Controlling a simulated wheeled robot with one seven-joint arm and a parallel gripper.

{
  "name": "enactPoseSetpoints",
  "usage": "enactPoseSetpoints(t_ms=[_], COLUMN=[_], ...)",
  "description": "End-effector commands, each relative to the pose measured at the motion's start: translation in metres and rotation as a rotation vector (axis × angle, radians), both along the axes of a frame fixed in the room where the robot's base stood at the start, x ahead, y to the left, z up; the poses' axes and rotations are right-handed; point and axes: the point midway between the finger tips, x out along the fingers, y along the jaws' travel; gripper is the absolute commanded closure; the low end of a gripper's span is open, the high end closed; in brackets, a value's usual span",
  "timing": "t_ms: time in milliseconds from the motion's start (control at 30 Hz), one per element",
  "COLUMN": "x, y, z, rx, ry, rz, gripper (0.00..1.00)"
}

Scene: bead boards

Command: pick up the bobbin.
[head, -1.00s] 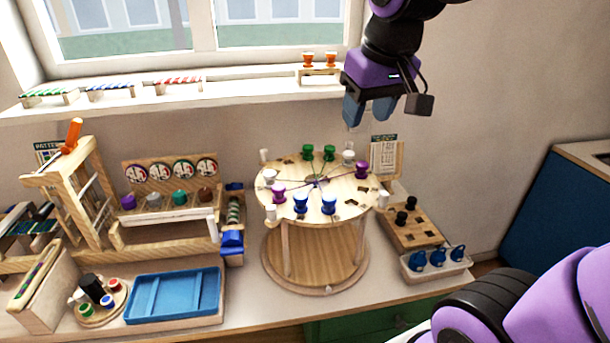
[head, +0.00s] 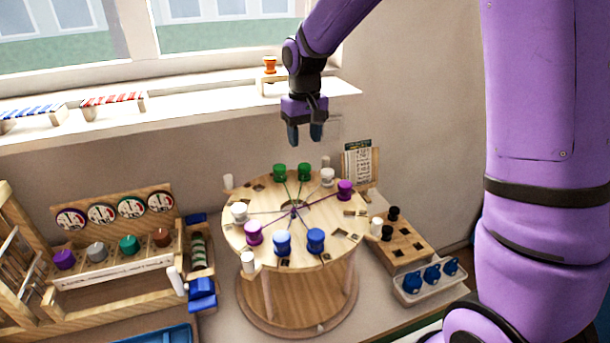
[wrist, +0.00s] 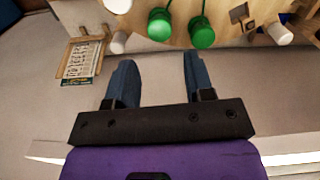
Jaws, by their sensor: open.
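Several coloured bobbins stand on a round wooden board (head: 265,203), with threads running to its centre. Two are green, at the back (head: 279,172) (head: 305,172), two white (head: 327,178) (head: 239,213), two purple (head: 345,190) (head: 253,234), and two blue, at the front (head: 282,242) (head: 316,240). My gripper (head: 305,138) is open and empty, pointing down above the board's back edge, apart from every bobbin. In the wrist view, my open fingers (wrist: 158,78) have bare space between them; the green bobbins (wrist: 160,25) (wrist: 201,33) are near the top edge.
White pegs (head: 248,262) stand around the board's rim. A pattern card (head: 357,160) stands behind right. A wooden block with black pegs (head: 400,240) and a tray of blue pieces (head: 430,285) lie right. A rack of coloured spools (head: 110,270) is left. The window sill (head: 190,115) is behind.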

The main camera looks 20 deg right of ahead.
Motion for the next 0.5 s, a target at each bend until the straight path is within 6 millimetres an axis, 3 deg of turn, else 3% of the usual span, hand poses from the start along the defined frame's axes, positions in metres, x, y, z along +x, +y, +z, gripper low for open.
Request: enactPoseSetpoints(t_ms=[200,500], x=[-0.001,0.0], y=[0.0,-0.001], z=[-0.033,-0.055], rx=[0.0,0.0], ry=[0.004,0.003], rz=[0.0,0.0], gripper=[0.52,0.52])
